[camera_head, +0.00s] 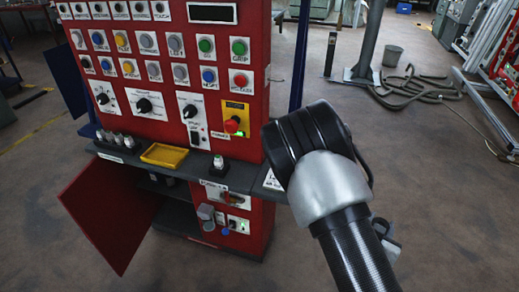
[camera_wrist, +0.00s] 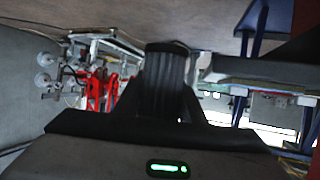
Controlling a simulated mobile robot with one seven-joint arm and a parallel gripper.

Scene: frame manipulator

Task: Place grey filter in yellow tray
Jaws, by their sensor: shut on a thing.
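The yellow tray (camera_head: 164,155) lies on the dark ledge of the red control cabinet in the head view, left of its middle. It looks empty. My gripper shows in the wrist view (camera_wrist: 166,62) as a dark ribbed shape above its housing with a green light. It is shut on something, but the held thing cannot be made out. In the head view my arm hides the gripper, right of the cabinet and apart from the tray. I cannot identify the grey filter for certain in either view.
Several small pale fittings (camera_head: 112,137) stand left of the tray, and one fitting (camera_head: 218,163) stands right of it. The red panel (camera_head: 150,70) with buttons and knobs rises behind. A red door (camera_head: 112,212) hangs open below. A hose (camera_head: 415,88) lies on the floor.

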